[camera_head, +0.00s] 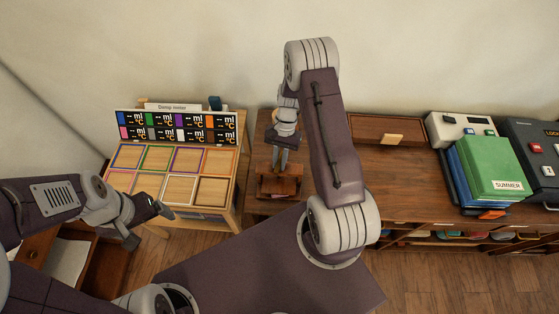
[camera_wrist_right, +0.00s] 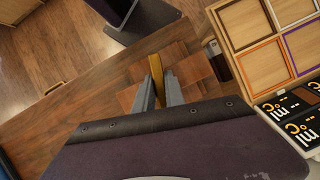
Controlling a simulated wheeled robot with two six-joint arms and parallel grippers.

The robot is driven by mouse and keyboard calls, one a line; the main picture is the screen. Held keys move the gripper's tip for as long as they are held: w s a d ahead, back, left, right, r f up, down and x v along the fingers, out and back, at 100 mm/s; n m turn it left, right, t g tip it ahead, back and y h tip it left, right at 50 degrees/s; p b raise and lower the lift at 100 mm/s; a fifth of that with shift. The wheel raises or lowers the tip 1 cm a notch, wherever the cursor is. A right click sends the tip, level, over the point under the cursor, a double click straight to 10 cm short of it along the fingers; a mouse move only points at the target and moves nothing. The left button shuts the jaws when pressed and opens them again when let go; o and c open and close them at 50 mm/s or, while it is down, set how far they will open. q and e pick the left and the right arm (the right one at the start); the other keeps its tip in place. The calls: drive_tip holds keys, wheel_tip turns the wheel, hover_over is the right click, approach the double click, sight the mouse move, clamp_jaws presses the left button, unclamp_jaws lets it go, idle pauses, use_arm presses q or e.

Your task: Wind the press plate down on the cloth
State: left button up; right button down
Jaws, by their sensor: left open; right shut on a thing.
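The small wooden press (camera_head: 279,186) stands on the left part of the wooden counter; it also shows in the right wrist view (camera_wrist_right: 190,66). My right gripper (camera_head: 281,160) reaches down over it from above. In the right wrist view its two grey fingers (camera_wrist_right: 158,86) are shut on a yellow-brown bar (camera_wrist_right: 156,66), seemingly the press handle, at the top of the press. The press plate and the cloth are mostly hidden, and I cannot tell how far apart they are. My left gripper (camera_head: 150,226) is open and empty, in front of the sorting stand.
A sorting stand (camera_head: 240,165) with coloured frames and labels is left of the press. A wooden tray (camera_head: 387,134) lies to the right. Farther right are a green SUMMER binder (camera_head: 490,163), a white device (camera_head: 455,126) and a dark device (camera_head: 531,152). An open drawer (camera_head: 60,262) is lower left.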

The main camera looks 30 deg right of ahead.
drive_tip(key=m+t, duration=0.1)
drive_tip(key=m, duration=0.2)
drive_tip(key=shift+r+m+y, duration=0.1)
drive_tip(key=shift+m+y, duration=0.2)
drive_tip(key=m+t, duration=0.1)
drive_tip(key=m, duration=0.1)
drive_tip(key=shift+d+m, duration=0.1)
drive_tip(key=shift+m, duration=0.3)
drive_tip(key=m+t+b, duration=0.1)
drive_tip(key=m, duration=0.2)
drive_tip(key=shift+t+b, duration=0.3)
drive_tip(key=shift+b, duration=0.05)
drive_tip(key=shift+m+t+b, duration=0.4)
drive_tip(key=shift+m+b, duration=0.2)
drive_tip(key=shift+m, duration=0.5)
drive_tip(key=c, duration=1.4)
unclamp_jaws()
